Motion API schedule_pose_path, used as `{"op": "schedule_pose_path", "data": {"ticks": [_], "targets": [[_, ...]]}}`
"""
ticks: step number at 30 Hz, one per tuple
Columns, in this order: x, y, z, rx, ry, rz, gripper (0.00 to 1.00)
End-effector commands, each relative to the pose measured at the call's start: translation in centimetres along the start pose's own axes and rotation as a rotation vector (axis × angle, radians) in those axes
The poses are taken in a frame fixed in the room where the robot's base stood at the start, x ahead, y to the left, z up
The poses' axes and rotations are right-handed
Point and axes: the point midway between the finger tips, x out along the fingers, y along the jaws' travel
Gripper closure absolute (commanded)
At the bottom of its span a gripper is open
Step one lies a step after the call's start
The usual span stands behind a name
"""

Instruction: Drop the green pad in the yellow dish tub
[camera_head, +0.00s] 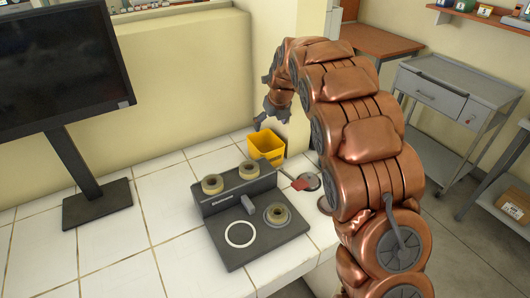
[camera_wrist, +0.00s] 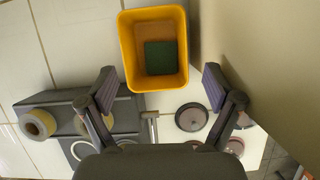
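The yellow dish tub (camera_wrist: 127,45) stands upright on the white tiled counter, and it also shows in the head view (camera_head: 267,146). The green pad (camera_wrist: 160,57) lies flat inside the tub, on its floor. My gripper (camera_wrist: 160,88) is open with its two fingers wide apart and nothing between them. It hangs above the tub, near its front rim in the wrist view. In the head view my gripper (camera_head: 270,117) is small and just above the tub; the pad is hidden there.
A dark tape dispenser base with several tape rolls (camera_head: 240,220) sits in front of the tub. A round metal item with a red part (camera_head: 305,182) lies to its right. A monitor (camera_head: 65,75) stands at the left. A cream wall is close behind the tub.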

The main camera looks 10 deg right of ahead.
Motion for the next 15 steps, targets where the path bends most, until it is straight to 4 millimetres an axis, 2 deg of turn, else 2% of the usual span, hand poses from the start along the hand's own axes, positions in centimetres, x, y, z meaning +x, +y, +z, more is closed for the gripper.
{"op": "schedule_pose_path", "data": {"ticks": [10,15], "targets": [[-0.1,-0.1,0.0,0.001,-0.001,-0.001,0.03],[-1.1,-0.1,0.1,0.000,-0.003,-0.002,0.03]]}}
